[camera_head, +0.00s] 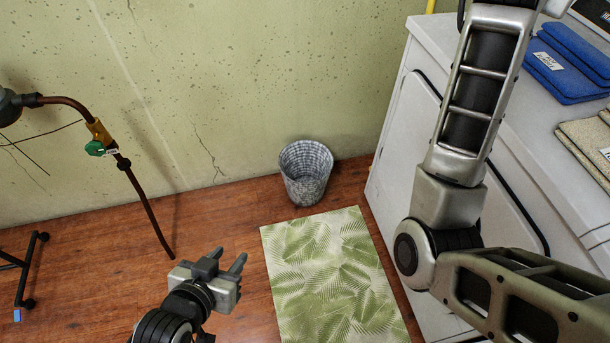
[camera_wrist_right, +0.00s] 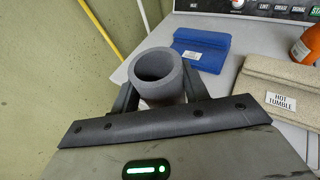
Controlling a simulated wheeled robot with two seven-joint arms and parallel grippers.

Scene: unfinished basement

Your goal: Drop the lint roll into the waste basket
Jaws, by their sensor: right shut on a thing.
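The lint roll, a grey hollow tube (camera_wrist_right: 160,72), is between the fingers of my right gripper (camera_wrist_right: 160,95) in the right wrist view, with its open end towards the camera. My right gripper is shut on it, above the white machine top. In the head view the right gripper and the roll are out of frame; only my right arm shows. The waste basket (camera_head: 306,173), grey and woven-looking, stands upright on the wooden floor against the wall. My left gripper (camera_head: 240,262) is open and empty, low over the floor, left of the mat and in front of the basket.
A white appliance (camera_head: 400,130) stands right of the basket, bearing folded blue cloths (camera_head: 570,62) and beige cloths (camera_head: 590,140). A green leaf-patterned mat (camera_head: 325,270) lies before the basket. A brown pipe with a green valve (camera_head: 95,148) is at left. An orange bottle (camera_wrist_right: 304,48) stands at right.

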